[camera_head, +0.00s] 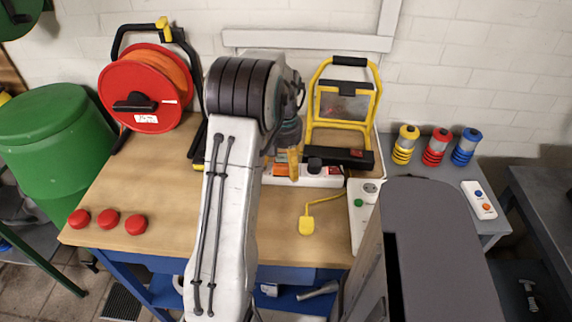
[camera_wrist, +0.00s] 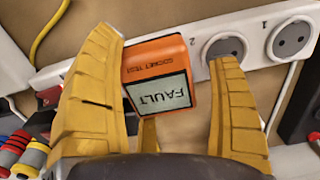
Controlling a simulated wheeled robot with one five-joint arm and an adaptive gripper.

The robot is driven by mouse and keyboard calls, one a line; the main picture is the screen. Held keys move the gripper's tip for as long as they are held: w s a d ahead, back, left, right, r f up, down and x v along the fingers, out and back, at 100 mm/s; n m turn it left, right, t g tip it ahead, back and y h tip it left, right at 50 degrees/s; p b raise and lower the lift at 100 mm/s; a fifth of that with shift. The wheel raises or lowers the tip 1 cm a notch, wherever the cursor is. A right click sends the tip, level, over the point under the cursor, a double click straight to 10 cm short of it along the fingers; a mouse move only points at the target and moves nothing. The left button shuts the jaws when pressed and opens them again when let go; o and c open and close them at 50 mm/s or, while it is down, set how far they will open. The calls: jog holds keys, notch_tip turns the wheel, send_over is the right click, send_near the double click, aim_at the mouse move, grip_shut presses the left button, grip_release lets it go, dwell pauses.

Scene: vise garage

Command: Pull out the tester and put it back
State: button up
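The orange tester (camera_wrist: 158,78) has "SOCKET TEST" on its body and "FAULT" on its screen. In the wrist view it sits at the white socket strip (camera_wrist: 262,62), left of socket 2 (camera_wrist: 222,47). Its back is hidden, so I cannot tell whether it is fully plugged in. My gripper (camera_wrist: 167,50) has its yellow fingers on both sides of the tester, with narrow gaps visible, so it looks open. In the head view the strip (camera_head: 316,181) lies on the bench, and my arm partly hides the tester (camera_head: 282,157) and my gripper (camera_head: 293,163).
A yellow work lamp (camera_head: 345,105) stands behind the strip. A yellow plug (camera_head: 307,225) with its cable lies in front. A red cable reel (camera_head: 140,95) and several red discs (camera_head: 108,219) are at left.

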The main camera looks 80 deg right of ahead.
aim_at(284, 158)
jog(key=shift+r, duration=0.15)
notch_tip(284, 158, up, 12)
dwell(0.7)
